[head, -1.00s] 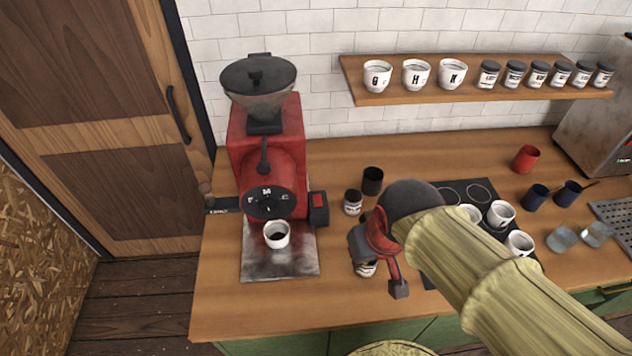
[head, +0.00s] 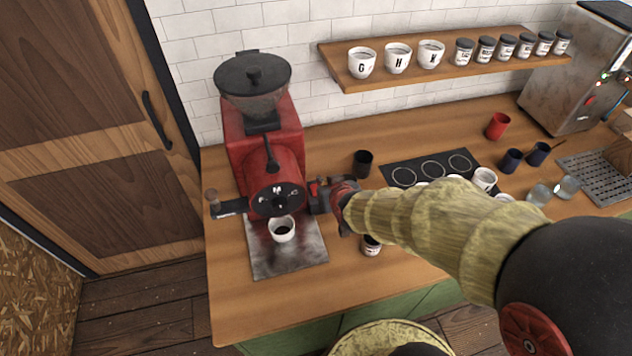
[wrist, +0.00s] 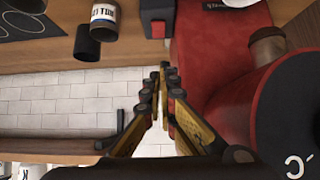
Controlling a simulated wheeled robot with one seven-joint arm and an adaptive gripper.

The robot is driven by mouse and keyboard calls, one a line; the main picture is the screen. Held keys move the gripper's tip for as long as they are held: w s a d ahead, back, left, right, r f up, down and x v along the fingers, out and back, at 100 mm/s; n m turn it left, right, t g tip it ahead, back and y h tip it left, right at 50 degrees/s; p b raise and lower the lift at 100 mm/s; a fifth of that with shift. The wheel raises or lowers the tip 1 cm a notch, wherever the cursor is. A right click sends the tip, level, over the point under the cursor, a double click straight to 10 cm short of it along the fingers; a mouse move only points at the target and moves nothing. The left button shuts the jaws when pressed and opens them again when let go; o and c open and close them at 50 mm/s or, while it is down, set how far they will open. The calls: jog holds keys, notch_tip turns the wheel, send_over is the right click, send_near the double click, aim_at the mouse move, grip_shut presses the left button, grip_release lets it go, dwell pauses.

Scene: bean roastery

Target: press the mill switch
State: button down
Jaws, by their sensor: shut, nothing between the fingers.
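The red mill (head: 262,150) stands at the left of the counter, with a dark hopper and a round dark dial on its front. The mill switch (head: 315,188), a small dark box with red on it, sits at the mill's right side, partly hidden by my gripper. It also shows in the wrist view (wrist: 156,16), at the top beside the red mill body. My gripper (head: 332,196) is right of the switch, close to it. In the wrist view its fingers (wrist: 163,70) are together and empty, below the switch in the picture. I cannot tell whether they touch it.
A white cup (head: 282,230) with dark contents stands under the mill on a metal plate (head: 292,264). A dark cup (head: 362,163) and a labelled jar (head: 371,245) stand near my gripper. A wooden shelf (head: 450,72) holds cups and jars above.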

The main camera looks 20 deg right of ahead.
jog(key=shift+w+r, duration=0.25)
jog(key=b+x, duration=0.1)
jog(key=x, duration=0.9)
jog(key=shift+w+f+b, duration=0.2)
jog(key=shift+f+b, duration=0.25)
jog(key=shift+f, duration=1.45)
